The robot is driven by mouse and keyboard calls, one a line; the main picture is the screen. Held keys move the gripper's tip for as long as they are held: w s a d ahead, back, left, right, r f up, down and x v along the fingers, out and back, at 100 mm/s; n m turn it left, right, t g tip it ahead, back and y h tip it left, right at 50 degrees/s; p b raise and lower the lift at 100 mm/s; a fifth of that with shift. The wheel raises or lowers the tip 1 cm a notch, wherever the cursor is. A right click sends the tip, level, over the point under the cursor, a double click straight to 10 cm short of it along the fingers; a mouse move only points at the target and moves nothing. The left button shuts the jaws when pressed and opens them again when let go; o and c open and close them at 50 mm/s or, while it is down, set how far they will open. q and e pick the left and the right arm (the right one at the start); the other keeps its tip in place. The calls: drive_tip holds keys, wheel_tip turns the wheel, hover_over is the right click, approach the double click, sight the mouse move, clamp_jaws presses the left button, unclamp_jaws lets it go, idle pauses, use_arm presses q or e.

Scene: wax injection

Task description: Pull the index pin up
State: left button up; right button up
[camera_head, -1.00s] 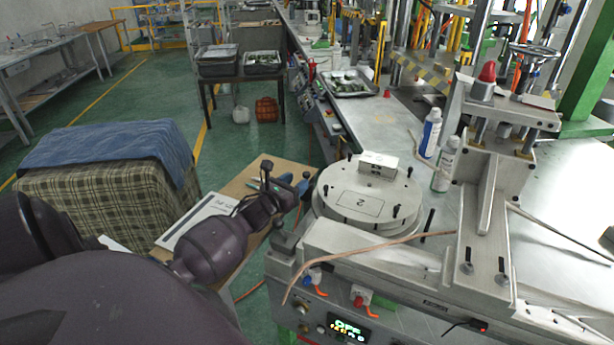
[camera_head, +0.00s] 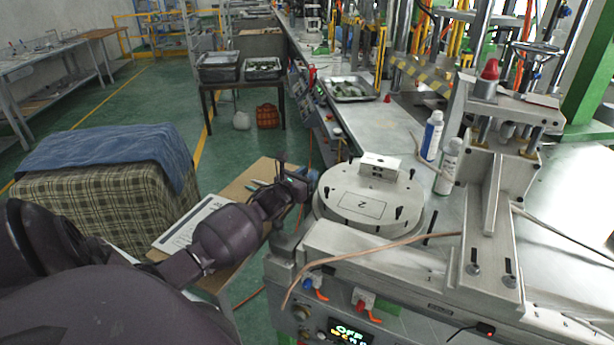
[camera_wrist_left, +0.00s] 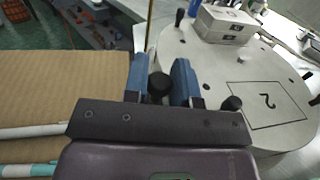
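The round pale mould plate (camera_head: 345,208), marked 2, lies on the machine table and carries several black pins. My left gripper (camera_head: 301,180) is at the plate's left edge in the head view. In the left wrist view its two blue fingers (camera_wrist_left: 162,78) are spread apart. A black round knob (camera_wrist_left: 158,86), likely the index pin, shows in the gap between them. I cannot tell whether the fingers touch it. A second black knob (camera_wrist_left: 231,103) shows just right of the fingers, by the plate's edge. My right gripper is out of view.
A small metal block (camera_head: 380,166) sits on the plate's far side. A copper-coloured hose (camera_head: 375,246) crosses the machine front. Two white bottles (camera_head: 448,166) and a metal press frame stand to the right. A cardboard-topped table (camera_head: 240,190) lies under my left arm.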

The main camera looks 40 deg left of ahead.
use_arm(q)
clamp_jaws()
drive_tip(key=shift+r+p, duration=0.3)
drive_tip(key=shift+r, duration=0.7)
drive_tip(key=o, duration=0.6)
unclamp_jaws()
